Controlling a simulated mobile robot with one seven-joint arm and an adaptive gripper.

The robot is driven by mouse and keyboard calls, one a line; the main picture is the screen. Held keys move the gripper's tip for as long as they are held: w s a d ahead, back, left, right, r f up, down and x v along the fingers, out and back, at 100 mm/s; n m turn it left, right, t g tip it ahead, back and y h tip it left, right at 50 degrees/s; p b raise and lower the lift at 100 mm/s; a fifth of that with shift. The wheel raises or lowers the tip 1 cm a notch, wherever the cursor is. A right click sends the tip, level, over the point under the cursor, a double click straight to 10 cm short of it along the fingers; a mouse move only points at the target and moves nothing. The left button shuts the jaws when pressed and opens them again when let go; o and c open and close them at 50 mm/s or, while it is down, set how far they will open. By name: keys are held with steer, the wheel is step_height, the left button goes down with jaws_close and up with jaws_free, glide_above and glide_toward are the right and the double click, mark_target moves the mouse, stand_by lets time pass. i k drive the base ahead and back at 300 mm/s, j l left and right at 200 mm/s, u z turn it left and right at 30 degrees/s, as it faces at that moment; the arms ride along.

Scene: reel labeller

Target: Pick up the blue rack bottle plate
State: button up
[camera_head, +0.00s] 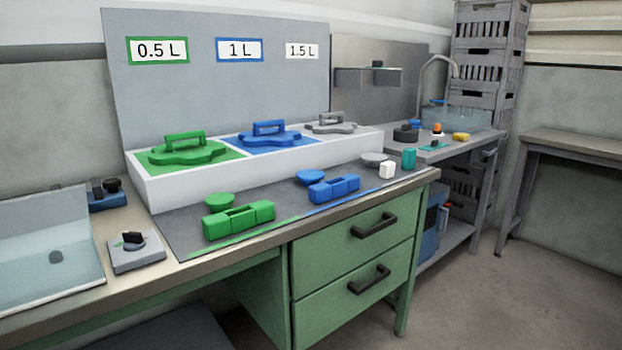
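A blue plate with an upright loop handle (269,135) lies in the middle section of the white rack (170,190), on a blue field below the "1 L" sign (240,49). I take it to be the blue rack bottle plate. A similar green plate (187,151) lies to its left on a green field below the "0.5 L" sign. A smaller-looking grey plate (331,124) lies to its right below the "1.5 L" sign. The blue plate's top and handle are uncovered. My gripper is not in view.
A clear basin (50,250) stands at left. Grey crates (487,55) are stacked behind. Floor at right is clear.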

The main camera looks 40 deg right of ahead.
mark_target(308, 178)
steer(key=i+l, duration=0.1)
steer(key=l, duration=0.65)
steer(key=i+l, duration=0.1)
steer(key=l, duration=0.65)
steer(key=i+l, duration=0.1)
steer(key=l, duration=0.65)
steer(key=i+l, duration=0.1)
steer(key=l, duration=0.65)
steer(key=i+l, duration=0.1)
steer(key=i, duration=0.4)
